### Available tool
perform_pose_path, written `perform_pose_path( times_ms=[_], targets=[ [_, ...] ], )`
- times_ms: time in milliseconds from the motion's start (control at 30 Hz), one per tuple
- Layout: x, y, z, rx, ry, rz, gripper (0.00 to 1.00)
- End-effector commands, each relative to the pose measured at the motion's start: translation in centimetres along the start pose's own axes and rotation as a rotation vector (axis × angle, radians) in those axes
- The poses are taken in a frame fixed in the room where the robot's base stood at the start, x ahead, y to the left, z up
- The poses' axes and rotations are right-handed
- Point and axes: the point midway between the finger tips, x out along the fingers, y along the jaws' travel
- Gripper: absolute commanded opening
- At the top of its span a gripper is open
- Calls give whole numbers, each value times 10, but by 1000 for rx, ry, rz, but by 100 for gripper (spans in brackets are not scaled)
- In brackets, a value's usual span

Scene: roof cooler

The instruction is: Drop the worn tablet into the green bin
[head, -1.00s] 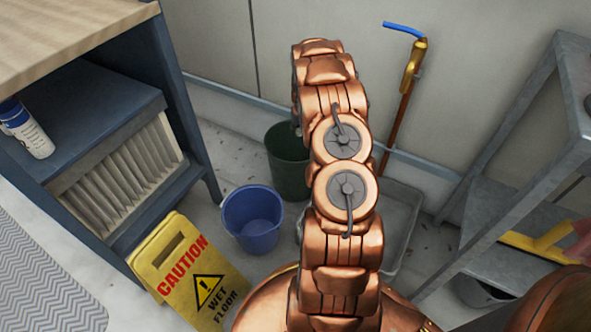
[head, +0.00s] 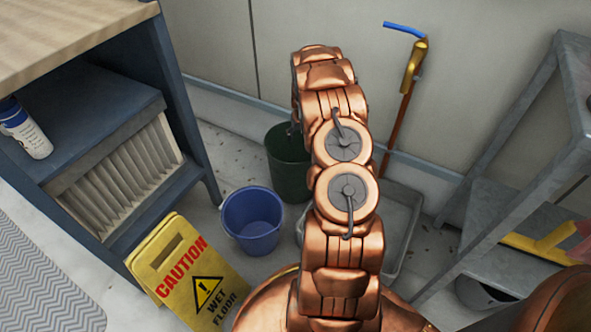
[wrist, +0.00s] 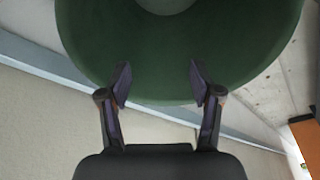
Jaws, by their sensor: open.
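The green bin (head: 287,170) stands on the floor by the back wall, partly hidden behind my arm in the head view. In the wrist view the green bin (wrist: 160,60) fills the upper middle, seen from above. My gripper (wrist: 160,80) is over the bin, its two fingers apart with nothing between them. A pale rounded patch shows deep in the bin at the top edge of the wrist view; I cannot tell whether it is the bin's floor or something lying there. I cannot make out the worn tablet in either view.
A blue bucket (head: 252,222) and a yellow caution sign (head: 186,272) stand left of my arm. A grey tub (head: 400,232) is to its right, with a metal rack (head: 500,215) beyond. A dark blue shelf unit (head: 185,110) stands at the left.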

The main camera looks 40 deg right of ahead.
Motion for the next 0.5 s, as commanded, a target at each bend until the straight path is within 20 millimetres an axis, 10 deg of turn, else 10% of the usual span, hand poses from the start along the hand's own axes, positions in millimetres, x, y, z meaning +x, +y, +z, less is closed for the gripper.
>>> perform_pose_path(
  times_ms=[500],
  targets=[
    [-25, 0, -1, 0, 2, 1, 64]
  ],
)
